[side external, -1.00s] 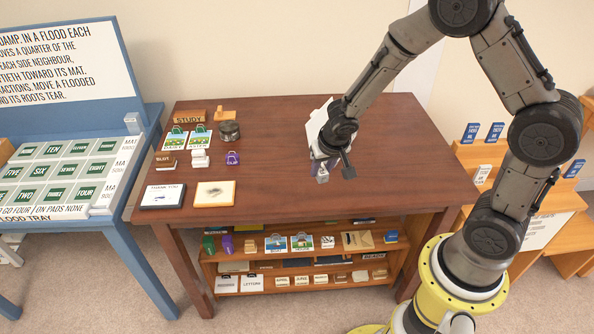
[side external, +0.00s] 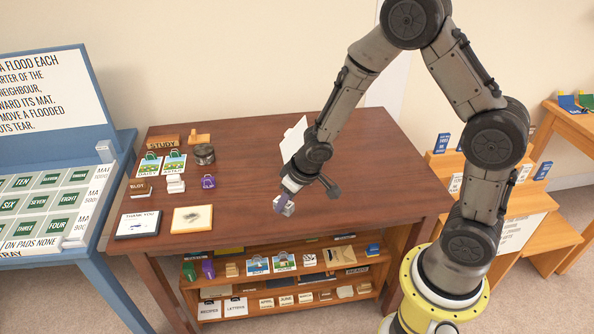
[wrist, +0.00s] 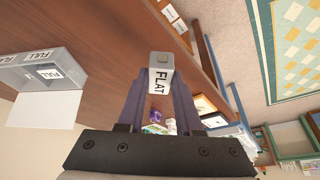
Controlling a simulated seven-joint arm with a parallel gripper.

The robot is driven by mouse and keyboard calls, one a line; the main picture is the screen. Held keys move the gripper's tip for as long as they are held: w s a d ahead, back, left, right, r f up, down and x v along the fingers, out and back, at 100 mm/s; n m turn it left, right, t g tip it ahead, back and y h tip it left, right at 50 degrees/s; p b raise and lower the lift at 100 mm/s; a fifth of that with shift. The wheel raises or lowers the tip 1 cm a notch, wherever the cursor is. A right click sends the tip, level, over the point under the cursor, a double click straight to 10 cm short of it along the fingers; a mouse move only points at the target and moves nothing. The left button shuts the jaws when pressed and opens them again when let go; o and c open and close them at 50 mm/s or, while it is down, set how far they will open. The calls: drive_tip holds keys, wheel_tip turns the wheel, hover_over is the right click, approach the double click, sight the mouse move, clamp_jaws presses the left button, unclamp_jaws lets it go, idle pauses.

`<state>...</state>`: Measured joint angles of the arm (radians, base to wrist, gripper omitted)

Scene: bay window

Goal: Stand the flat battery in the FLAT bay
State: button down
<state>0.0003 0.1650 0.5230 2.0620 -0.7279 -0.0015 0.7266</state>
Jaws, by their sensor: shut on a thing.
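The flat battery (wrist: 161,78), a pale block labelled FLAT, is held between the two fingers of my gripper (wrist: 160,92) in the wrist view. In the side view my gripper (side external: 284,202) is shut on it, tilted above the front middle of the brown table. A grey holder (wrist: 62,62) with two FULL labels shows at the left of the wrist view, apart from the battery. A white panel (side external: 297,138) stands behind my wrist in the side view; my arm hides what is at its foot.
The table's (side external: 370,160) left side holds cards, a dark round tin (side external: 204,154), a purple tag (side external: 208,182) and a THANK YOU card (side external: 138,224). Shelves below the front edge hold many small items. The tabletop right of my gripper is clear.

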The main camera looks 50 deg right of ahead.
idle(0.4)
drive_tip(key=w+d+r+m+g+h, duration=0.1)
drive_tip(key=d+m, duration=0.4)
drive_tip(key=d, duration=0.5)
drive_tip(key=w+d+r+m+g+h, duration=0.1)
drive_tip(key=w+d+m, duration=0.4)
drive_tip(key=d, duration=0.5)
drive_tip(key=w+d+r+m+g+h, duration=0.1)
drive_tip(key=w+d+r+m+h, duration=0.1)
drive_tip(key=d, duration=0.8)
drive_tip(key=w+r+m, duration=0.1)
drive_tip(key=w+m, duration=0.1)
drive_tip(key=m, duration=0.1)
drive_tip(key=shift+w+d+r+m+g+h, duration=0.25)
drive_tip(key=shift+d+r+m+g+h, duration=0.05)
drive_tip(key=shift+r+m, duration=0.1)
drive_tip(key=shift+f, duration=0.15)
drive_tip(key=shift+f, duration=5.65)
